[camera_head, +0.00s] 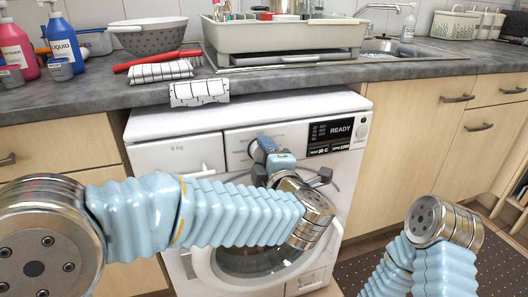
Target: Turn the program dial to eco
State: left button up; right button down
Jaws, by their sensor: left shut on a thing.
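The white washing machine (170,128) stands under the counter, with its control panel at the top front. The dark display (332,137) to the right of the dial reads READY, with smaller text below that I can partly make out. The dial's pointer and the eco mark cannot be made out. My right gripper is out of view; only part of my right arm shows at lower right.
The round door (250,262) is below the panel, partly behind my left arm. A checked cloth (199,91) hangs over the counter edge above the machine. A colander (150,37), bottles (62,43) and a dish rack (285,37) stand on the counter.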

pick_arm(q)
jog(key=shift+f+m, duration=0.1)
jog(key=shift+m, duration=0.2)
jog(key=o, duration=1)
jog(key=shift+o, duration=0.2)
jog(key=shift+s, duration=0.1)
jog(key=v, duration=1.3)
jog(key=shift+s+b, duration=0.3)
jog(key=shift+b, duration=0.1)
jog(key=shift+d, duration=0.1)
